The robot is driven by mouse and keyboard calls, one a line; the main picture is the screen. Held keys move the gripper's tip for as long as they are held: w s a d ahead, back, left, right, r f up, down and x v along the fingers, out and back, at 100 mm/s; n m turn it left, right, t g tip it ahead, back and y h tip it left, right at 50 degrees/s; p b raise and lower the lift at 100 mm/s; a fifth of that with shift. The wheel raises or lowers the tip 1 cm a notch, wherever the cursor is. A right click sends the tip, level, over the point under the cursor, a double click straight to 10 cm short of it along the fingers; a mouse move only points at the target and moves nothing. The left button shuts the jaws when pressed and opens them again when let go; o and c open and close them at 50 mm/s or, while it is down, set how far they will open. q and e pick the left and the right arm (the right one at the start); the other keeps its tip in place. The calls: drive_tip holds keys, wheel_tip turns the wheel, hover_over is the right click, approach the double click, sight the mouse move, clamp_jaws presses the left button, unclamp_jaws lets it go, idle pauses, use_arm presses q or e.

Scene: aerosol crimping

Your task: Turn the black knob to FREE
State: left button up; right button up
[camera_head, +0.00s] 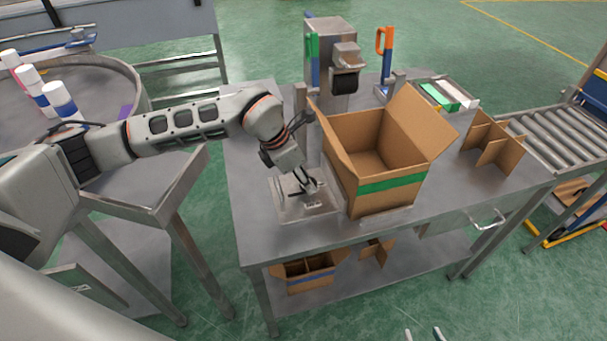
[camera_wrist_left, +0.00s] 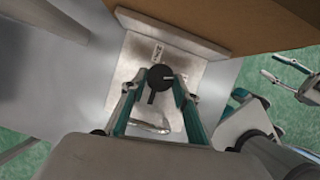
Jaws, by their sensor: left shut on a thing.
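The black knob (camera_wrist_left: 160,76) sits on a pale metal plate (camera_wrist_left: 130,75) in the left wrist view. A white mark shows on its right side and a dark stub points down. A small white label (camera_wrist_left: 157,52) is just above it; its lettering is too small to read surely. My left gripper (camera_wrist_left: 158,80) is shut on the knob, one finger on each side. In the head view this gripper (camera_head: 308,187) reaches down over the plate (camera_head: 288,212) and partly hides the knob. My right gripper (camera_head: 424,335) is open and empty at the bottom edge, away from the knob.
An open cardboard box (camera_head: 385,195) with a green stripe stands close right of the plate. A machine (camera_head: 330,50) with a green handle stands behind. Cardboard dividers (camera_head: 492,145) and a roller conveyor (camera_head: 560,125) are to the right. A round table (camera_head: 110,70) with several cans is at left.

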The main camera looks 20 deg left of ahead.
use_arm(q)
drive_tip(key=n, duration=0.2)
drive_tip(key=n+y+p, duration=0.1)
drive_tip(key=shift+s+d+n+t, duration=0.15)
drive_tip(key=shift+n+t, duration=0.25)
drive_tip(key=shift+d+n+t+y, duration=0.1)
drive_tip(key=shift+n+t+y, duration=0.25)
drive_tip(key=shift+n, duration=0.55)
drive_tip(key=shift+d+n+y, duration=0.1)
drive_tip(key=shift+n+y, duration=0.45)
drive_tip(key=shift+n, duration=0.65)
drive_tip(key=shift+s+d+f+n+y+b, duration=0.1)
drive_tip(key=shift+n+y+b, duration=0.45)
drive_tip(key=shift+n, duration=0.85)
use_arm(e)
drive_tip(key=shift+r, duration=0.1)
drive_tip(key=shift+w+r, duration=0.15)
drive_tip(key=shift+r, duration=0.1)
use_arm(q)
drive_tip(key=o, duration=1.1)
